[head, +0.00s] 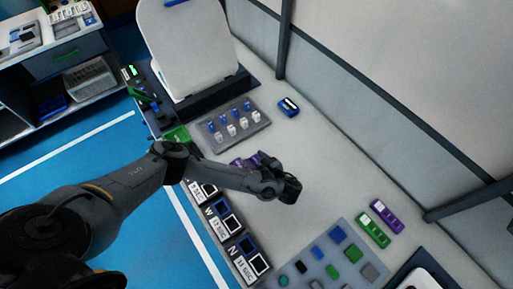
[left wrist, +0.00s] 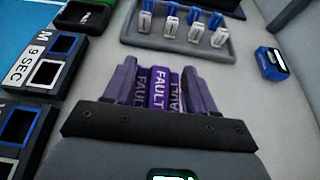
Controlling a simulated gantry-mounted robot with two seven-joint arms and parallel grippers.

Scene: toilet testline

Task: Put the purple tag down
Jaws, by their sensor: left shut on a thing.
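My left gripper (head: 246,161) reaches in from the left over the pale bench and points toward the grey rack. In the left wrist view its two fingers (left wrist: 161,88) are shut on a purple tag (left wrist: 159,90) with white FAULT lettering. Similar lettering shows on both sides of it; I cannot tell whether this is reflection. In the head view my arm partly hides the tag (head: 240,162). It is low over the bench, and I cannot tell whether it touches. My right gripper is not in view.
The grey rack (head: 207,131) holds several blue-and-white pieces. A blue box (head: 288,107) stands beside it. Lettered black frames (head: 228,223) line the bench's front edge. A purple item (head: 387,215) and a green item (head: 373,231) lie right, near a grey tray (head: 352,229). The bench's middle is clear.

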